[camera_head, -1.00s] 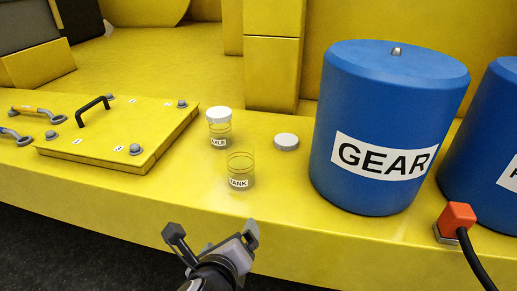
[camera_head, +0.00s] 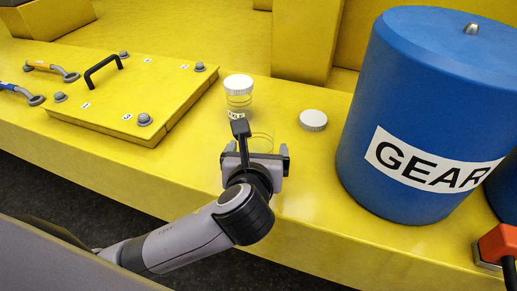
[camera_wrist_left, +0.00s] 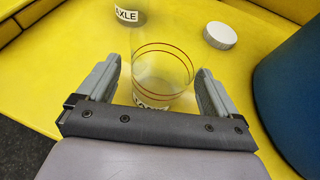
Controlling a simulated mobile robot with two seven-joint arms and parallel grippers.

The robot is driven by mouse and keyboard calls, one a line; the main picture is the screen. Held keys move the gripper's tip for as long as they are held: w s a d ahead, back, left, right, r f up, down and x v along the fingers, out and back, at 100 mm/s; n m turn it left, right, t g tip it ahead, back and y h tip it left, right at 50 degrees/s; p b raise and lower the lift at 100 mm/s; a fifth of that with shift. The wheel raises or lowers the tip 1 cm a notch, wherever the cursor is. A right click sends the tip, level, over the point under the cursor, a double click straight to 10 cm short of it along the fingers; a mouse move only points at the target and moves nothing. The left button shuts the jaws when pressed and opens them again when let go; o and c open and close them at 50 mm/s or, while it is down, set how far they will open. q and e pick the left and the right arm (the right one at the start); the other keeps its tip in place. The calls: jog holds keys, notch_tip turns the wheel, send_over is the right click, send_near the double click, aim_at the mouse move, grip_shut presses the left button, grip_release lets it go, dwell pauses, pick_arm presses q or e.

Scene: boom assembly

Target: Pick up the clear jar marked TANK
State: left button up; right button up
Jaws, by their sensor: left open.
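The clear jar marked TANK (camera_wrist_left: 162,68) stands upright on the yellow ledge, without a lid and with red rings around it. In the head view only its upper part (camera_head: 263,137) shows behind my left gripper (camera_head: 257,152), which hides the rest. In the left wrist view my left gripper (camera_wrist_left: 155,85) is open, with one finger on each side of the jar. I see no clear contact between the fingers and the glass. The TANK label is partly hidden by the gripper's bar. My right gripper is not in view.
A jar marked AXLE (camera_head: 238,95) with a white lid stands just behind. A loose white lid (camera_head: 313,120) lies to the right. A large blue GEAR drum (camera_head: 420,110) stands further right. A yellow hatch plate (camera_head: 130,95) with a black handle lies left.

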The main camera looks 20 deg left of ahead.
pick_arm(q)
jog(key=shift+w+a+f, duration=0.15)
jog(key=shift+w+f, duration=0.1)
jog(key=shift+w, duration=0.35)
jog(key=c, duration=1.1)
jog(key=shift+r, duration=0.2)
